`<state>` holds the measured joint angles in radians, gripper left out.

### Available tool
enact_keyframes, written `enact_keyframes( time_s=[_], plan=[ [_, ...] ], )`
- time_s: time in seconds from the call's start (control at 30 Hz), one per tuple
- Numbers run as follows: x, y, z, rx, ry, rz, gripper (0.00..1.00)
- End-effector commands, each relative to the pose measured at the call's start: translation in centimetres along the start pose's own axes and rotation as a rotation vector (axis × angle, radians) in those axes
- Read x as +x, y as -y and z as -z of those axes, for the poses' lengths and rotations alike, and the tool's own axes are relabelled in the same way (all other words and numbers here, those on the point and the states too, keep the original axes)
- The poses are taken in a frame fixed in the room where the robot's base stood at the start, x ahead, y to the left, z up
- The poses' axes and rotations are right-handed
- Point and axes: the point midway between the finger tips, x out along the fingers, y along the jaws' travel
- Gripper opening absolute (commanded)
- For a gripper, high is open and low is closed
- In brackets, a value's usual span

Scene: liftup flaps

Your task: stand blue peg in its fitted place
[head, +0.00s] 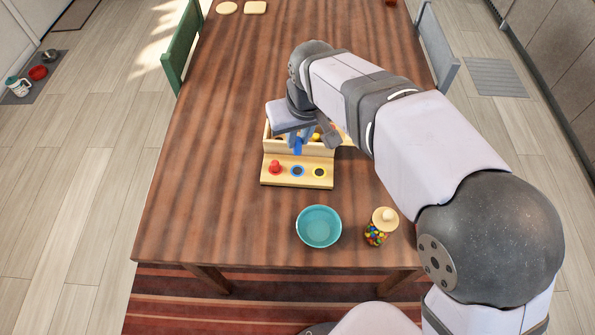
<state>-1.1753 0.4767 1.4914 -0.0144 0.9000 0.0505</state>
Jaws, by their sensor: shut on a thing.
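The blue peg (297,147) is in my gripper (299,136), above the light wooden peg board (298,183). My gripper is shut on the peg, which looks roughly upright. The blue-ringed hole (297,171) is empty and lies in the middle of the board, just in front of the peg. A red peg (275,168) stands at the board's left. The yellow-ringed hole (319,172) at the right is empty. My arm partly hides the wooden box (300,150) behind the board. A yellow thing (316,137) shows inside it.
The wooden table (205,190) is clear to the left. A green chair (182,48) and a grey chair (437,47) stand at its sides.

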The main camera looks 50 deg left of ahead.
Motion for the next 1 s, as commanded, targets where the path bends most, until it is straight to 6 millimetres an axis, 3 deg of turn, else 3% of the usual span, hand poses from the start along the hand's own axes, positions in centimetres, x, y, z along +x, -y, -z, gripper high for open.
enact_keyframes(
  time_s=[0.4,0.7,1.0],
  plan=[
    [5.2,0.0,-1.5,-0.001,0.003,0.000,0.00],
    [6.2,0.0,-1.8,-0.001,0.003,0.000,0.00],
    [9.2,0.0,-2.7,-0.001,0.004,0.000,0.00]
  ],
)
